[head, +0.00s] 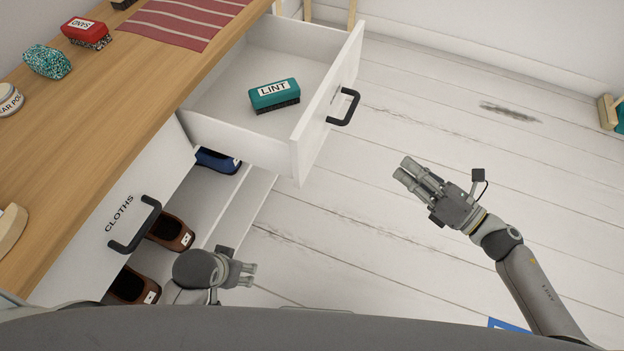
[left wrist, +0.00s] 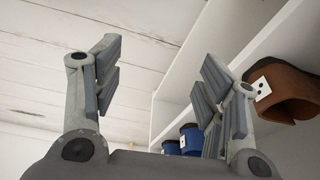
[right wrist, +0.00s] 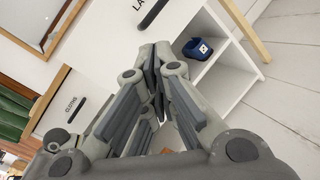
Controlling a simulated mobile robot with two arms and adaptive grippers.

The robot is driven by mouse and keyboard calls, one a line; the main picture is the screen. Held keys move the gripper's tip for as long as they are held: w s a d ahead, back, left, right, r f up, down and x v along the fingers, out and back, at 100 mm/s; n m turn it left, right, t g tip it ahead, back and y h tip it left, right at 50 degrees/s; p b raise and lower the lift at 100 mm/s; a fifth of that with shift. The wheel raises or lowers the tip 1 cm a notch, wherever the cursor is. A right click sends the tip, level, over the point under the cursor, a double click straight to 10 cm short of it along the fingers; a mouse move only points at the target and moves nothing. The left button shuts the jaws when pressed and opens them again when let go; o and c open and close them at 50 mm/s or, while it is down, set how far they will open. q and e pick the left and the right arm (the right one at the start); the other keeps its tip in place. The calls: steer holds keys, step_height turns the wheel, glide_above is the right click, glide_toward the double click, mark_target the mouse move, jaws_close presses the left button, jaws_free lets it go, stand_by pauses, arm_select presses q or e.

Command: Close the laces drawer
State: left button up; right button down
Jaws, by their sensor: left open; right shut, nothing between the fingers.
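The white laces drawer (head: 238,142) is pulled far out of the desk. It holds a teal brush labelled LINT (head: 274,95). Its dark handle (head: 346,107) is on the outer front. In the right wrist view the front carries a cut-off label starting "LA", beside its handle (right wrist: 153,14). My right gripper (head: 402,170) is shut and empty, over the floor to the right of and below the handle, apart from it. It also shows in the right wrist view (right wrist: 154,62). My left gripper (head: 250,274) is open and empty, low beside the shoe shelves; it also shows in the left wrist view (left wrist: 162,75).
The CLOTHS drawer, with a dark handle (head: 134,226), is shut. Brown shoes (head: 172,232) and a blue shoe (head: 217,160) sit on shelves below. The wooden desktop (head: 120,75) holds brushes, a tin and a striped mat.

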steer(key=s+a+r+n+g+y+b, duration=0.3)
steer(key=s+a+n+g, duration=0.35)
steer(key=n, duration=0.45)
arm_select(q)
steer(key=p+v, duration=0.1)
steer(key=v, duration=0.6)
steer(key=shift+w+a+r+t, duration=0.2)
steer(key=shift+a+t, duration=0.1)
steer(key=shift+a, duration=0.1)
arm_select(e)
glide_toward(302, 164)
steer(key=shift+n+t, duration=0.25)
steer(key=shift+n, duration=0.05)
steer(key=x, duration=0.7)
steer(key=shift+a, duration=0.15)
steer(key=shift+a, duration=0.1)
